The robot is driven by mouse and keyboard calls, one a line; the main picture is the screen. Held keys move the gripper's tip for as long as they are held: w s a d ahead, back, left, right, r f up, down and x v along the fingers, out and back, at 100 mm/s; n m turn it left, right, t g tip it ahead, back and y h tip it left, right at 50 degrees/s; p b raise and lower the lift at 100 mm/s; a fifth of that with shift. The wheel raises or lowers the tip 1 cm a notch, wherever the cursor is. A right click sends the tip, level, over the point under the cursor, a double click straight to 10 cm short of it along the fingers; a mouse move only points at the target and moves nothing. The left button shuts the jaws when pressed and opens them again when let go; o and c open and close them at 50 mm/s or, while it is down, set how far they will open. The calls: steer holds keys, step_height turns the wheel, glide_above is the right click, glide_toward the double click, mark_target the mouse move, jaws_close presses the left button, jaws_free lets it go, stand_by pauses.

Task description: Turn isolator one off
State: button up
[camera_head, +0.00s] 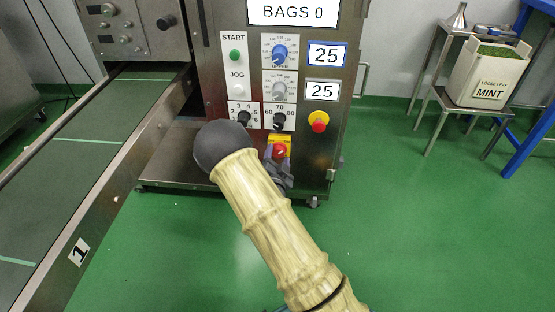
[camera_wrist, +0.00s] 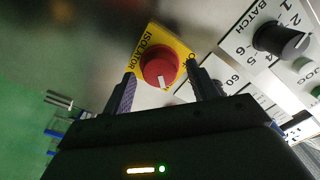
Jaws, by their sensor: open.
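The isolator is a red rotary knob (camera_wrist: 161,68) with a white mark, on a yellow plate (camera_wrist: 183,45) lettered ISOLATOR. In the head view the red knob (camera_head: 280,151) sits low on the steel machine front, partly hidden by my gripper. My gripper (camera_wrist: 160,88) is open, one finger on each side of the knob's near edge. I cannot tell whether the fingers touch it. In the head view my gripper (camera_head: 279,172) is at the end of my arm, just below the yellow plate.
A red emergency button on yellow (camera_head: 319,121) is right of the isolator. Black dials (camera_head: 279,121) and a batch dial (camera_wrist: 282,40) sit above it. A conveyor (camera_head: 70,150) marked 1 runs at left. A mint tub (camera_head: 487,78) stands at right; green floor between is clear.

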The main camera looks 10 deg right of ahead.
steer(key=c, duration=1)
steer(key=shift+n+p, duration=0.35)
steer(key=shift+n, duration=0.05)
steer(key=n+p, duration=0.2)
steer(key=n, duration=0.1)
steer(key=shift+r+n, duration=0.15)
steer(key=shift+n, duration=0.15)
steer(key=n+p, duration=0.3)
steer(key=n, duration=0.1)
steer(key=shift+a+n, duration=0.1)
steer(key=shift+n, duration=0.2)
steer(key=n+p, duration=0.3)
steer(key=n, duration=0.1)
steer(key=shift+a+f+n+p, duration=0.15)
steer(key=shift+n+p, duration=1)
steer(key=shift+n, duration=1.35)
steer(key=shift+f, duration=0.1)
